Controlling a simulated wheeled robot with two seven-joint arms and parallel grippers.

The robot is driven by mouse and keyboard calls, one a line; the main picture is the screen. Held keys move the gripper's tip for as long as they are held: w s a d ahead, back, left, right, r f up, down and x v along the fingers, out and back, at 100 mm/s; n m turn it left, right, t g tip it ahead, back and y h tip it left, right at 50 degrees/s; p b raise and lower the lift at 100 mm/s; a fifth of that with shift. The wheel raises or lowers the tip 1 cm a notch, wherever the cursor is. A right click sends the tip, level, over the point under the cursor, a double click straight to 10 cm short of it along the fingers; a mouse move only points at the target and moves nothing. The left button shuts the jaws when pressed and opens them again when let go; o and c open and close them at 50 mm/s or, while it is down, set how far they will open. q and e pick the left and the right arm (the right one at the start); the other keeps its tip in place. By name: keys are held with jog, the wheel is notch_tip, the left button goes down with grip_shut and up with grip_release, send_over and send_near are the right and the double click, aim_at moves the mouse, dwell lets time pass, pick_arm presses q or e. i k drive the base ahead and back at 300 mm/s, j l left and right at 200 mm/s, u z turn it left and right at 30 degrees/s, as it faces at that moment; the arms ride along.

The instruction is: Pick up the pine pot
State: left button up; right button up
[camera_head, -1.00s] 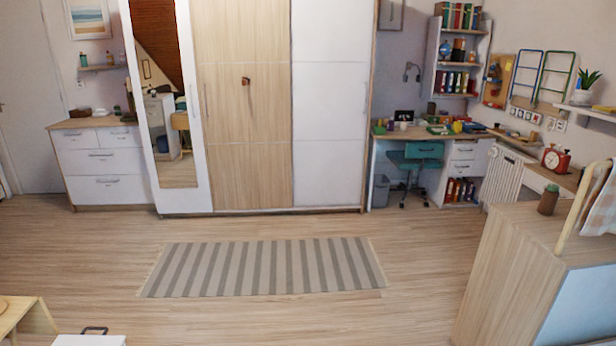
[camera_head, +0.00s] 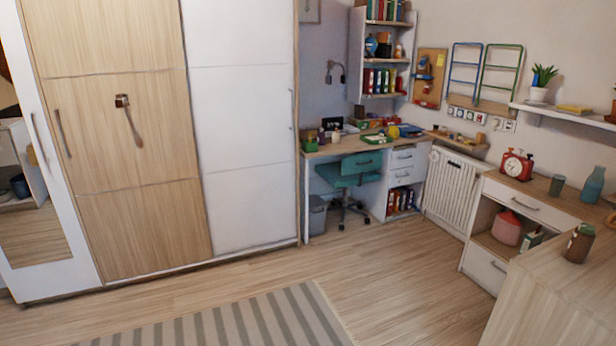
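A green spiky plant stands in a small white pot (camera_head: 538,94) on the white wall shelf at the upper right. A brown jar with a green top (camera_head: 579,243) stands upright on the pale wooden unit at the lower right. Neither of my grippers shows in the head view.
The wall shelf (camera_head: 560,112) also holds a yellow item. A desk (camera_head: 338,149) and teal chair (camera_head: 360,170) stand mid-back. The floor around the striped rug (camera_head: 230,322) is clear.

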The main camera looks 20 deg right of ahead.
aim_at(579, 248)
jog(key=i+z, duration=0.75)
jog(key=z, duration=0.15)
jog(key=i+j+z, duration=0.2)
jog(key=i+z, duration=0.25)
jog(key=i+j+z, duration=0.25)
jog(key=z, duration=0.2)
